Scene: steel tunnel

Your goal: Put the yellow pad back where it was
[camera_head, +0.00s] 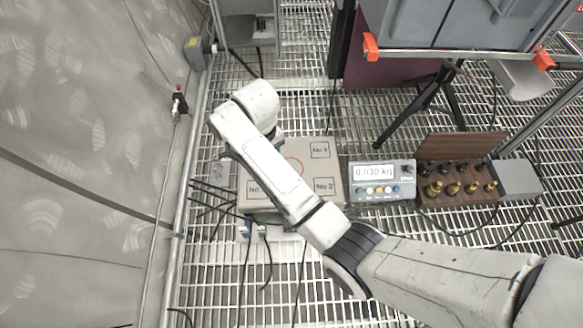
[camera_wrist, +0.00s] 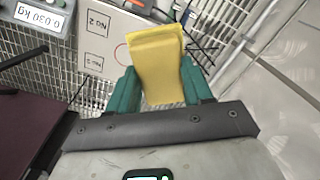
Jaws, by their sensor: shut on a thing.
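My gripper (camera_wrist: 160,90) shows in the wrist view, its two teal fingers shut on a yellow pad (camera_wrist: 157,62). The pad sticks out beyond the fingertips. A grey-beige box top (camera_head: 327,168) with square outlines marked "No 2" and "No 3", a third partly covered outline, and a red circle lies below my arm in the head view. It also shows in the wrist view (camera_wrist: 115,28), left of and behind the pad. In the head view my arm hides the pad, my gripper and part of the box top.
A scale display (camera_head: 382,180) reading 0.030 kg stands right of the box. A wooden case of brass weights (camera_head: 460,188) is farther right. Cables (camera_head: 212,197) lie left of the box on the grating floor. A grey wall (camera_head: 90,150) bounds the left side.

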